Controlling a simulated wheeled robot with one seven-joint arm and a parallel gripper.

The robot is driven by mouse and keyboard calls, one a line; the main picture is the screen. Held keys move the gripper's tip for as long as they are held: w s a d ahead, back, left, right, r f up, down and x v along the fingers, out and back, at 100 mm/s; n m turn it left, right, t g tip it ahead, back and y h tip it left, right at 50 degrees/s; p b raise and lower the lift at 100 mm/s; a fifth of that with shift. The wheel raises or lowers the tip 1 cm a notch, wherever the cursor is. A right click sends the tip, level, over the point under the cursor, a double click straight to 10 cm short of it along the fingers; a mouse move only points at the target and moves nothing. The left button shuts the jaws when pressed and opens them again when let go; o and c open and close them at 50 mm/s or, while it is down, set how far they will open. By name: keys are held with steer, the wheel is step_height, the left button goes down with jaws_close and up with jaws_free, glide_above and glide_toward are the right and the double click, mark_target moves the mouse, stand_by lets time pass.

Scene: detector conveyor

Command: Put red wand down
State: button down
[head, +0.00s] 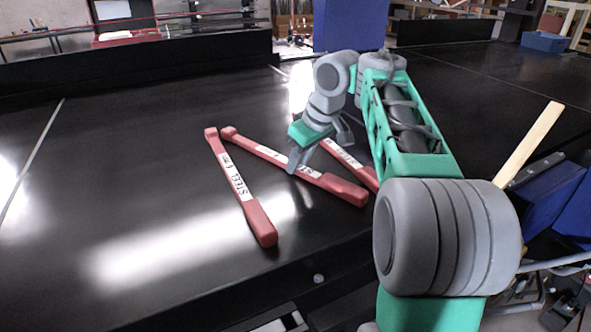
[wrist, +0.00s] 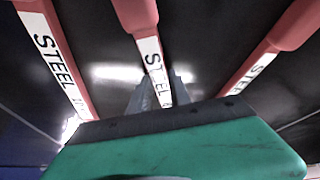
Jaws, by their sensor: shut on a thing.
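Three red wands with white "STEEL" labels are over the black conveyor belt. My gripper (head: 302,160) is shut on the middle red wand (head: 342,187), across its label. In the wrist view this wand (wrist: 142,14) runs between the fingers (wrist: 160,90). It is at or just above the belt; I cannot tell whether it touches. The left wand (head: 240,190) lies on the belt, its top end close to the middle wand's. The right wand (head: 347,157) is partly hidden behind my gripper. In the wrist view the other wands flank the held one, apart from it.
The belt (head: 110,170) is clear to the left, with a raised dark wall (head: 130,72) along its back. A yellow bar (head: 530,140) and blue boxes (head: 555,200) are at the right edge. A blue bin (head: 546,41) stands at the far right.

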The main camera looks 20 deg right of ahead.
steer(key=c, duration=1.2)
jaws_free()
